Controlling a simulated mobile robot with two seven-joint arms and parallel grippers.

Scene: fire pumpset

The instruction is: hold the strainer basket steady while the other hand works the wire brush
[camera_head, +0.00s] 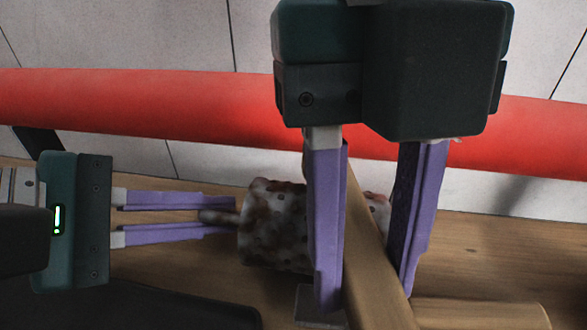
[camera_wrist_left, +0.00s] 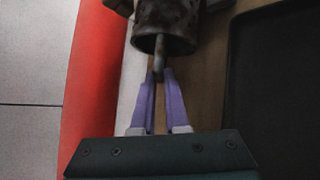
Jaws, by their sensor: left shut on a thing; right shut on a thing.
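The strainer basket (camera_head: 272,225) is a whitish, rust-stained drum with holes, lying on its side above the wooden surface. My left gripper (camera_head: 230,216) is shut on the short stem at its left end. In the left wrist view the basket (camera_wrist_left: 167,28) is at the top, with its stem between the left fingertips (camera_wrist_left: 160,76). My right gripper (camera_head: 368,290) comes down from above in front of the basket and hides part of it. It is shut on a tan wooden handle (camera_head: 368,240), seemingly the wire brush's, which slants between its fingers. I cannot make out bristles.
A red pipe (camera_head: 170,105) runs across behind, in front of a pale tiled wall. A black tray (camera_head: 150,305) lies at the lower left. A tan wooden rod (camera_head: 480,314) and a grey block (camera_head: 316,305) show at the bottom. Wooden surface (camera_head: 490,250) is bare at right.

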